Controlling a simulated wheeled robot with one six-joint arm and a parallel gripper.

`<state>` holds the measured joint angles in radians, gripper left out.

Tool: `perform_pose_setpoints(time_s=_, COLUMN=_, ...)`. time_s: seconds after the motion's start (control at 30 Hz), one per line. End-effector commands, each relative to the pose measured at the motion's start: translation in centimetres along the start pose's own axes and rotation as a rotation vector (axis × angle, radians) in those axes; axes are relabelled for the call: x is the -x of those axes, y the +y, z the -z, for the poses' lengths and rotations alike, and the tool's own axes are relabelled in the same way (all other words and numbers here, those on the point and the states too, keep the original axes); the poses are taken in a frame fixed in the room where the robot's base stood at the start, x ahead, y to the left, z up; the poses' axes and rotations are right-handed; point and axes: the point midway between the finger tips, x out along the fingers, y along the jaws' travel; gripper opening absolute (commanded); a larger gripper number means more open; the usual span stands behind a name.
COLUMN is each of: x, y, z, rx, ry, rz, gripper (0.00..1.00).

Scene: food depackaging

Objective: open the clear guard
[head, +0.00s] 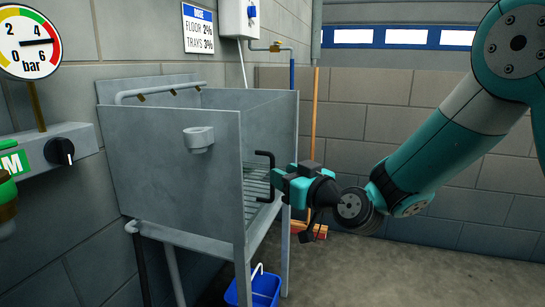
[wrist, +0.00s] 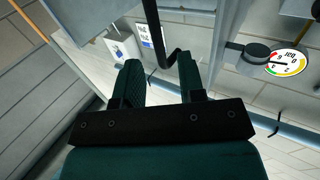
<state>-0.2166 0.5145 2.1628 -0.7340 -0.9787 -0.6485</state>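The clear guard itself is hard to make out; its see-through panel does not stand out in either view. A black bar handle (head: 268,172) stands upright at the right-hand opening of the grey metal wash cabinet (head: 175,165). My gripper (head: 281,180) is at that handle, on its right side in the head view. In the wrist view my gripper (wrist: 158,82) has its two teal fingers apart. The black handle (wrist: 152,35) comes down from the top edge and bends towards the right finger. I cannot tell whether a finger touches it.
A blue bucket (head: 262,288) stands under the cabinet. An orange pole (head: 314,115) leans behind it, with a broom head at the floor. A pressure gauge (head: 28,42) and a black knob (head: 60,151) are on the left. The floor at the right is clear.

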Motion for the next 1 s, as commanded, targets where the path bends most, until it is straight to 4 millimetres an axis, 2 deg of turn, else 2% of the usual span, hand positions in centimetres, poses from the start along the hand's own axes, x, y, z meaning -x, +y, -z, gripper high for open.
perform_pose_setpoints(time_s=0.1, x=-2.3, y=-0.1, z=0.3, rx=0.001, ry=0.000, rz=0.002, gripper=0.36)
perform_pose_setpoints(time_s=0.3, x=-4.5, y=0.0, z=0.0, rx=0.001, ry=-0.001, rz=0.001, gripper=0.36)
perform_pose_setpoints(time_s=0.67, x=-5.0, y=0.0, z=-0.1, rx=0.000, ry=0.000, rz=0.000, gripper=0.36)
perform_pose_setpoints(time_s=0.83, x=-5.0, y=0.0, z=-0.1, rx=0.000, ry=0.000, rz=0.000, gripper=0.00)
perform_pose_setpoints(time_s=1.0, x=-5.0, y=0.0, z=-0.1, rx=0.000, ry=0.000, rz=0.000, gripper=0.00)
